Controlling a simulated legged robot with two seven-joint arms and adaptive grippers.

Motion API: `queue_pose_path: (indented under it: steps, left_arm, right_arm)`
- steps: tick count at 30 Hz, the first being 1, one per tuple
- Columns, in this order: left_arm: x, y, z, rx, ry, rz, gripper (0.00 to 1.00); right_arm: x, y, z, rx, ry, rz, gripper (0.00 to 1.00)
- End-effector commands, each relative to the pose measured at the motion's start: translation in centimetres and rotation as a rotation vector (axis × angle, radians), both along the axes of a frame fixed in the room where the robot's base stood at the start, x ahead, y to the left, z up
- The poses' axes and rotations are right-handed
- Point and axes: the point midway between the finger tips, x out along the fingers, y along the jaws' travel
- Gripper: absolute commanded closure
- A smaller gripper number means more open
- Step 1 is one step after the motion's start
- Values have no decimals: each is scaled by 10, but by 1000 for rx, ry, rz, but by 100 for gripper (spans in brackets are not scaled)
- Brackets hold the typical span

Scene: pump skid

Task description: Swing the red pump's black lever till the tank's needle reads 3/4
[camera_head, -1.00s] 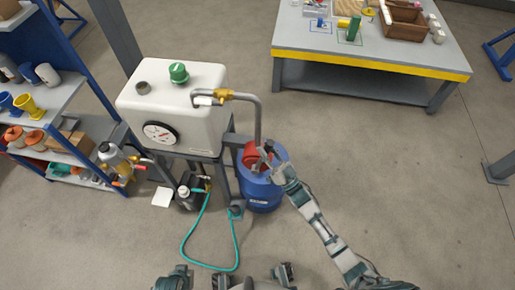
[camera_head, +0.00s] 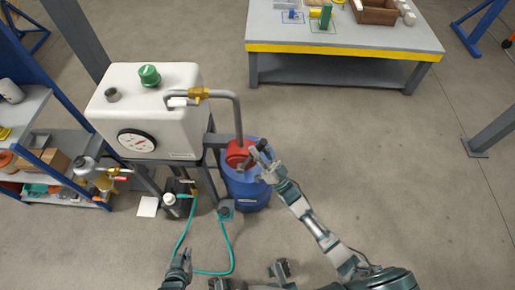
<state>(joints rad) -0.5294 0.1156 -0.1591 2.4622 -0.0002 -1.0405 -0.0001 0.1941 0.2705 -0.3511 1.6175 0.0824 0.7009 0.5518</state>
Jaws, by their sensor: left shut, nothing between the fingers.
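The white tank (camera_head: 180,118) has a round dial (camera_head: 136,141) on its front. The needle is too small to read exactly. The red pump (camera_head: 238,153) sits on top of a blue drum (camera_head: 246,186), under the grey pipe from the tank. The pump's black lever (camera_head: 259,147) sticks up at its right side. My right gripper (camera_head: 265,165) is at the lever, its fingers close around or beside it; I cannot tell whether they grip it. My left gripper (camera_head: 179,268) is shut and empty, low in the picture, away from the pump.
A teal hose (camera_head: 230,254) loops on the floor in front of the tank stand. A blue shelf (camera_head: 60,150) with bottles and parts stands at the left. A grey bench (camera_head: 340,40) with a yellow edge is at the back.

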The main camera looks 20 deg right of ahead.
Motion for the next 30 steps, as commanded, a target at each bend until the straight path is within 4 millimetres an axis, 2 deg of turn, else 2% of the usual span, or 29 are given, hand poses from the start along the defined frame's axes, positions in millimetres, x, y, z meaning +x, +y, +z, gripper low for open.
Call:
queue_pose_path:
  steps: [1, 3, 14, 30]
  left_arm:
    - [0, 0, 0, 0, 0, 0, 100]
    - [0, 0, 0, 0, 0, 0, 100]
    - [-1, 0, 1, -1, -1, -1, 100]
    - [-1, 0, 0, 0, 0, 0, 100]
  right_arm:
    - [1, -1, 0, 0, 1, -2, 61]
    - [1, -1, 0, 0, 1, -2, 48]
    - [-3, -2, -4, -2, 2, -1, 48]
    - [-70, -42, -71, -1, 5, -1, 48]
